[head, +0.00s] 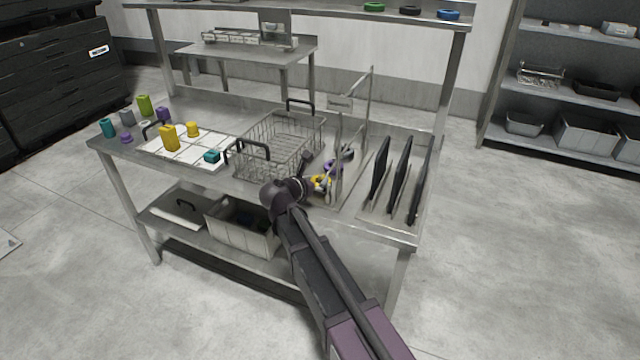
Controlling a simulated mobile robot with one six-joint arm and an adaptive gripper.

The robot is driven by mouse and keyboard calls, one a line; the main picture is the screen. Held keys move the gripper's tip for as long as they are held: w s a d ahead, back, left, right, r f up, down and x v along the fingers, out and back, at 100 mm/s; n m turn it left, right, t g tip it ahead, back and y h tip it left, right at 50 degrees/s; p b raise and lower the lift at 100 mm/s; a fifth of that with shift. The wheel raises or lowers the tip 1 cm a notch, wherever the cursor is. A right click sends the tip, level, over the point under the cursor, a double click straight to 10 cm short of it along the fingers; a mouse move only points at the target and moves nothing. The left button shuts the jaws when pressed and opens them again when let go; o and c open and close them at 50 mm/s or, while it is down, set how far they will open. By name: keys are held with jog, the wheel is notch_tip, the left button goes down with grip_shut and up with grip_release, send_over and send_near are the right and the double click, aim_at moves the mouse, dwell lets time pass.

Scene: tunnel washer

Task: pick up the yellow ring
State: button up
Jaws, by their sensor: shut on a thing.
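The yellow ring (321,184) is on the steel table, just right of the wire basket and at the front of a small group of rings. My gripper (311,179) reaches it from the left and is shut on it. The fingertips are small and partly hidden by my wrist, so the exact grip on the ring is hard to see. I cannot tell whether the ring still touches the table.
A purple ring (333,166) and a dark grey ring (347,153) lie just behind. A wire basket (268,150) stands left, a thin upright metal frame (339,150) close right. Black upright plates (400,170) stand farther right. A white tray (180,157) holds blocks at left.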

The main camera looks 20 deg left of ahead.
jog(key=shift+r+p, duration=4.3)
jog(key=shift+r, duration=0.2)
jog(key=shift+r, duration=0.15)
